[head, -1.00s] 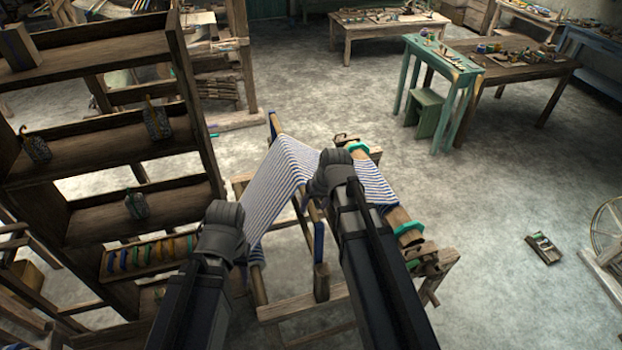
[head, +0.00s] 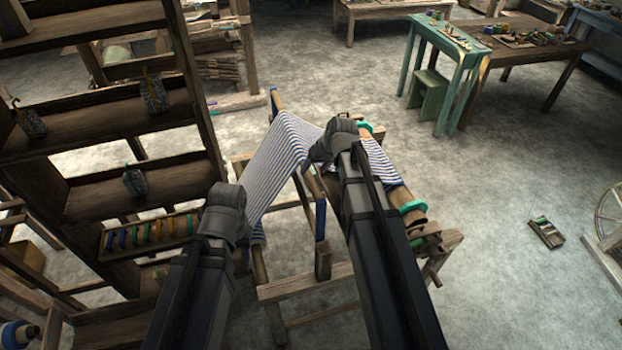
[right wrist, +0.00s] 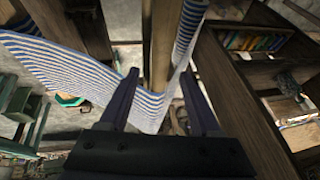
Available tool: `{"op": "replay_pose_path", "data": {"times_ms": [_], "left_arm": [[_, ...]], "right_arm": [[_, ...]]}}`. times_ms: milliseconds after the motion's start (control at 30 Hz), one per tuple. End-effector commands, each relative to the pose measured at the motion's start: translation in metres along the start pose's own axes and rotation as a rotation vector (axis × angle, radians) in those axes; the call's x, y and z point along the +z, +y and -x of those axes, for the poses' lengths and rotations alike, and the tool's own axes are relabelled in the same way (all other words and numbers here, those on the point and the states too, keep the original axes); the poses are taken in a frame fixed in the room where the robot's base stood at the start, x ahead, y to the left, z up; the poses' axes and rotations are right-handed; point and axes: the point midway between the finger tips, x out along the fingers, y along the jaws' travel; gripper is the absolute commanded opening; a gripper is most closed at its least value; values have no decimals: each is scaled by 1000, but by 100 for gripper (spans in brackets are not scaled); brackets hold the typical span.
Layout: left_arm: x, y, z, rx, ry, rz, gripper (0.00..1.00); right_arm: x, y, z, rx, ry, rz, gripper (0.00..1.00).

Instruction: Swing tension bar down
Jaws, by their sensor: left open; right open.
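The loom (head: 305,283) is a low wooden frame with blue-and-white striped cloth (head: 276,160) stretched over it. Blue-painted pieces (head: 320,217) show at its middle; I cannot tell for certain which part is the tension bar. My right gripper (head: 338,138) is over the top of the loom at the cloth. In the right wrist view, my right gripper (right wrist: 160,76) is open, with a wooden bar (right wrist: 164,45) and striped cloth (right wrist: 75,62) beyond its fingers; contact is unclear. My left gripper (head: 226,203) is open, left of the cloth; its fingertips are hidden.
A tall wooden shelf (head: 105,195) stands close on the left of the loom. A green table (head: 447,40) and a green stool (head: 430,95) stand at the back right. A spinning wheel (head: 610,215) is at the right edge.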

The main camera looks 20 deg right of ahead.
Motion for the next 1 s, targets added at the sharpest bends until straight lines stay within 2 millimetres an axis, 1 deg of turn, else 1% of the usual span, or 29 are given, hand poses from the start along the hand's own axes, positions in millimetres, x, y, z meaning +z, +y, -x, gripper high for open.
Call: {"op": "replay_pose_path", "data": {"times_ms": [33,200,333,567,600,1000], "left_arm": [[-1,1,-13,0,0,1,50],[-2,3,-30,0,1,0,50],[-2,3,-34,0,1,0,50],[-2,3,-33,0,1,0,50],[-2,3,-33,0,1,0,50],[-2,3,-33,0,1,0,50]], "right_arm": [[2,1,-14,0,0,1,64],[1,1,-33,0,0,1,64],[0,1,-38,1,0,1,64],[0,0,-37,0,0,0,64],[0,0,-37,0,0,0,63],[0,0,-37,0,0,0,18]]}}
